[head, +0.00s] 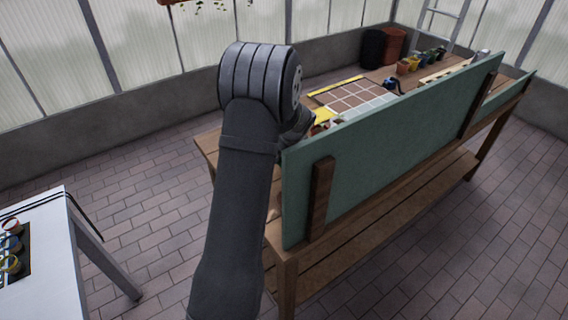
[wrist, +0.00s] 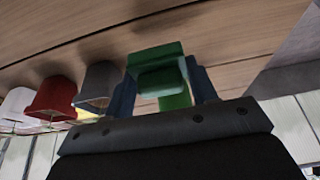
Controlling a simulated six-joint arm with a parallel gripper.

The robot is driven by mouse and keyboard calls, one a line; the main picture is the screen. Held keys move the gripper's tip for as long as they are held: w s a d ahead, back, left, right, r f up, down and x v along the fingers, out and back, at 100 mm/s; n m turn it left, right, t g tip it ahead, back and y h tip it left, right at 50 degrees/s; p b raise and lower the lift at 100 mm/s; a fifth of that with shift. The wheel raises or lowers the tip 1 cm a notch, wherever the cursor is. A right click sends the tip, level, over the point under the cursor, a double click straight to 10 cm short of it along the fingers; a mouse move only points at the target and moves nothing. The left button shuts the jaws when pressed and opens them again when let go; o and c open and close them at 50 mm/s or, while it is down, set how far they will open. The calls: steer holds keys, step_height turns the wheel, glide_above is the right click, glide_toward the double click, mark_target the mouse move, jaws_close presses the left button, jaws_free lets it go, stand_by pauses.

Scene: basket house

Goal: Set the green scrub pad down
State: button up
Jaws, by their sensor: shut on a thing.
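The green scrub pad (wrist: 160,80) is a blocky green piece in the wrist view, held between the two blue fingers of my gripper (wrist: 162,88). The wooden bench top (wrist: 225,40) fills the upper part of that view, close to the pad. I cannot tell whether the pad touches the wood. In the head view, my own arm and the bench's green back panel (head: 390,135) hide the gripper and the pad.
The head view shows a tiled grid board (head: 352,97), a yellow strip (head: 336,85) and several small pots (head: 403,68) on the bench.

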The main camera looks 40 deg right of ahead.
steer(key=shift+f, duration=1.85)
steer(key=shift+f, duration=0.2)
steer(key=o, duration=1)
steer(key=shift+c, duration=0.2)
steer(key=shift+r, duration=0.15)
steer(key=v, duration=1.2)
steer(key=shift+w, duration=0.1)
